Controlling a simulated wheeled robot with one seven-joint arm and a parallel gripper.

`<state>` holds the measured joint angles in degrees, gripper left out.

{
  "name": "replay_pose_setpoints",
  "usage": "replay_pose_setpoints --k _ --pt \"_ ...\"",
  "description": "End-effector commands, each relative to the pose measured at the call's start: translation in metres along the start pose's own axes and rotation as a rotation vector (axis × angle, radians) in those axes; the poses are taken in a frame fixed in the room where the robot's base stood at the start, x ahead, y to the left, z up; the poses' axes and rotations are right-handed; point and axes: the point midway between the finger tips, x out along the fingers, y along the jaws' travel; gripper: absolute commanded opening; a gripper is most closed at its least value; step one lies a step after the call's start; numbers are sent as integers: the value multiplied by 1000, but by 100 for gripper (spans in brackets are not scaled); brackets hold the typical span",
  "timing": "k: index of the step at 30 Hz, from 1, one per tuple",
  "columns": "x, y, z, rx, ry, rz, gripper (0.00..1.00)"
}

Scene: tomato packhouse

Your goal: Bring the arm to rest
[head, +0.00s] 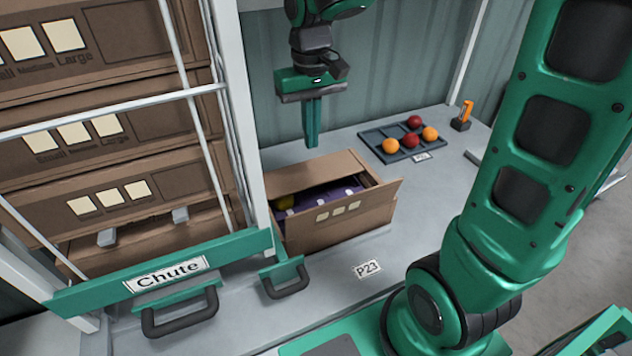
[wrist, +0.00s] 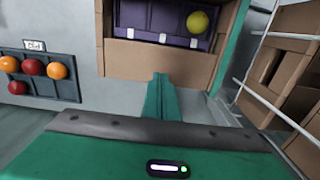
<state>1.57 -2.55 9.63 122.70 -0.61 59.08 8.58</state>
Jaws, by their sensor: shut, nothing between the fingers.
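My gripper (head: 312,143) hangs with its green fingers pointing down above the back edge of an open cardboard box, and holds nothing. In the wrist view my gripper (wrist: 161,80) shows its fingers together. The cardboard box (head: 345,232) stands on the grey bench with its flaps open. It has a purple insert (head: 325,196) with a yellow tomato (head: 284,202) at its left end. The tomato also shows in the wrist view (wrist: 198,22).
A dark tray (head: 376,138) with red and orange tomatoes lies behind the box to the right. An orange-handled tool (head: 466,112) stands beyond it. A chute rack (head: 178,270) with stacked cartons (head: 110,110) fills the left. The bench (head: 400,215) is clear right of the box.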

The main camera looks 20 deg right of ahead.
Motion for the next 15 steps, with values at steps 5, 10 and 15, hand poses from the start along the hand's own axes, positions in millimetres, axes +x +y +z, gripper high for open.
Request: replay_pose_setpoints --k 5,10,15 --pt "0 1 1 2 0 1 0" --pt "-3 32 20 67 4 16 0" --pt "-4 95 77 221 6 36 0"
